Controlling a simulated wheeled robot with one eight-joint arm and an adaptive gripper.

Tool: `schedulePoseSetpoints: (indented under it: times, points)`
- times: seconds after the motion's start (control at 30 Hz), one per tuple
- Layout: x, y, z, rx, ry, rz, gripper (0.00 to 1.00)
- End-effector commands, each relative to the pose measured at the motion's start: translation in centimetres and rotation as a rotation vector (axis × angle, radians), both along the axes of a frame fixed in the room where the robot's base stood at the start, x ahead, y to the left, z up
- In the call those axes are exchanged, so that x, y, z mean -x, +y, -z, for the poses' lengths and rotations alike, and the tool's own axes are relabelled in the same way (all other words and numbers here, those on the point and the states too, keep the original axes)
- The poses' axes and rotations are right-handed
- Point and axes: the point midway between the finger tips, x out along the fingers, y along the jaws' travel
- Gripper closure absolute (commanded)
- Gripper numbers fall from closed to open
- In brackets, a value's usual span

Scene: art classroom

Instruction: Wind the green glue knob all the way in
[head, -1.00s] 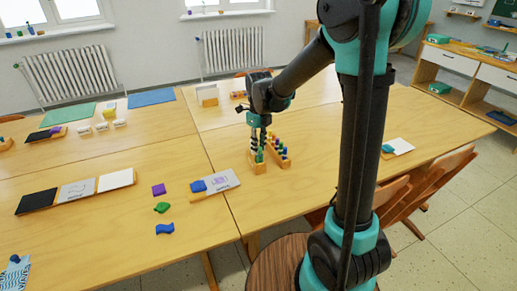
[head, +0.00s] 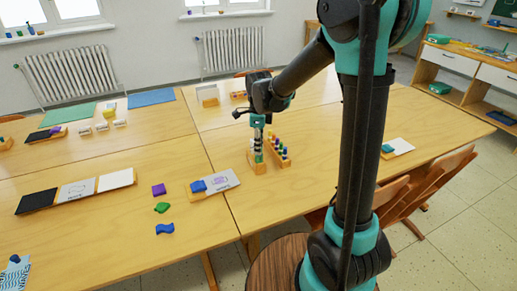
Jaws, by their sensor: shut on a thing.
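My gripper (head: 258,148) points straight down over the left wooden stand (head: 257,169) in the middle of the table. Its fingers are shut on the green glue knob (head: 259,157), of which only a small green part shows. The fingers hide most of the knob and of the other pieces in that stand, so I cannot tell how far in the knob is.
A second wooden stand with coloured knobs (head: 280,148) is just right of my gripper.

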Motion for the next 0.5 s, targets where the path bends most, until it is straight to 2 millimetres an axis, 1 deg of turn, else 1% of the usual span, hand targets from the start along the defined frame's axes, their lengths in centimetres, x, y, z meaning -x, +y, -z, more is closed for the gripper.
schedulePoseSetpoints:
  times: [0.3,0.4,0.5]
  points:
    - [0.00,0.00,0.00,0.000,0.000,-0.383,0.89]
    - [0.00,0.00,0.00,0.000,0.000,-0.455,0.89]
    - [0.00,0.00,0.00,0.000,0.000,-0.482,0.89]
